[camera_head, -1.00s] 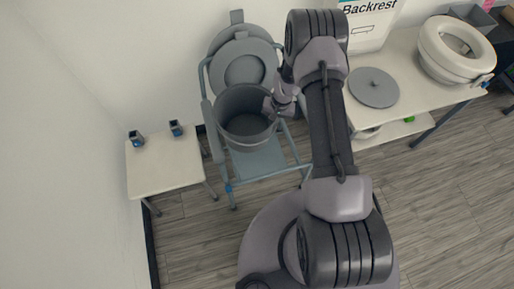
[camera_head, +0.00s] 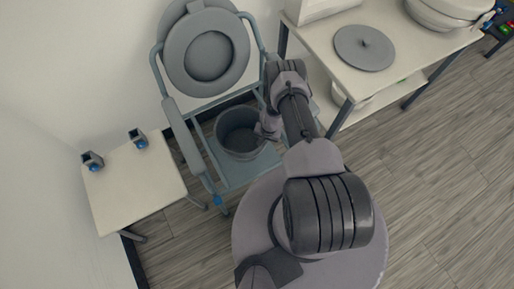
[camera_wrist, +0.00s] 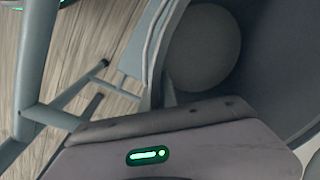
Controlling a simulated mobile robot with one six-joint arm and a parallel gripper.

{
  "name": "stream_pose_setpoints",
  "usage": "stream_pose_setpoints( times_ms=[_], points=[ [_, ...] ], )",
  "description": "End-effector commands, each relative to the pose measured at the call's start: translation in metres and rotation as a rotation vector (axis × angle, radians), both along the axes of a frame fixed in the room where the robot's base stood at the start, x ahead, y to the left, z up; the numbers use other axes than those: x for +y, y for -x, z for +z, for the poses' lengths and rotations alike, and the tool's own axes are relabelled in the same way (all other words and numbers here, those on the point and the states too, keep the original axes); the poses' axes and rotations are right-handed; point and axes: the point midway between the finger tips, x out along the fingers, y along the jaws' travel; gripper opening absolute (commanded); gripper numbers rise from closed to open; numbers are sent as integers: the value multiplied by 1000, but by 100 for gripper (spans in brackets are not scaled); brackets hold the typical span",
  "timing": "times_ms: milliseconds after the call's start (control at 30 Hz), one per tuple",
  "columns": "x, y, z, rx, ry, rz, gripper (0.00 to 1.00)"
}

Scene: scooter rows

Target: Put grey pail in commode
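The grey pail (camera_head: 228,142) is upright inside the frame of the commode (camera_head: 190,146), low between its side rails. Whether it rests on a support is not clear. The commode's round seat and lid (camera_head: 207,57) are raised behind the pail. My gripper (camera_head: 266,131) is at the pail's right rim and appears shut on it; its fingertips are hard to see. In the wrist view, the body of my gripper fills the bottom and hides the grip, with the commode's tubes (camera_wrist: 37,65) at left.
A small white table (camera_head: 130,185) with two blue-grey containers stands left of the commode. A white bench (camera_head: 395,76) on the right holds a grey round lid (camera_head: 364,48) and a white raised seat (camera_head: 440,12). Open wooden floor lies at the lower right.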

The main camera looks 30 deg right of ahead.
Motion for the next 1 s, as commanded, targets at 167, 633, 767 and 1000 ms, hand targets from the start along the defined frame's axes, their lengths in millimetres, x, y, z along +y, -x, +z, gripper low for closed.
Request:
stream_pose_setpoints(
  times_ms=[167, 633, 767, 1000],
  points=[
    [0, -1, -42, -1, 0, 0, 0],
    [0, -1, -53, -1, -1, 0, 6],
    [0, -1, -52, -1, -1, 0, 24],
    [0, -1, -52, -1, -1, 1, 24]
  ],
)
